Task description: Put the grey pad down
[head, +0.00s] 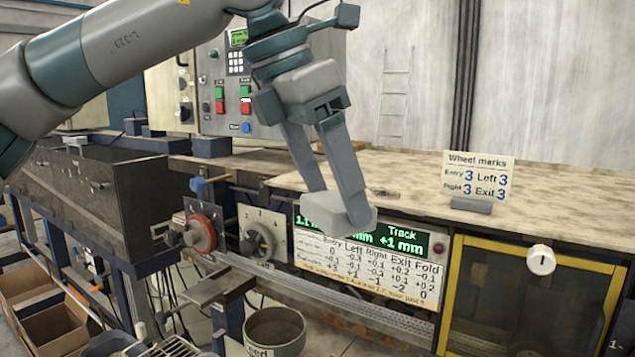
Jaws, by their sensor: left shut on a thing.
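My left gripper (343,196) comes down from the top left, its two fingers pointing downward. It is shut on the grey pad (336,217), a light grey block with rounded edges. The pad is at the fingertips, in front of the bench's front edge in the picture, and covers part of the green-lettered display (405,238). I cannot tell how far it is from the panel, and I see nothing directly under it. My right gripper is not in view.
The worn bench top (405,170) is largely bare, with a "Wheel marks" card (478,178) at its right. A round bin (274,332) stands at the bottom.

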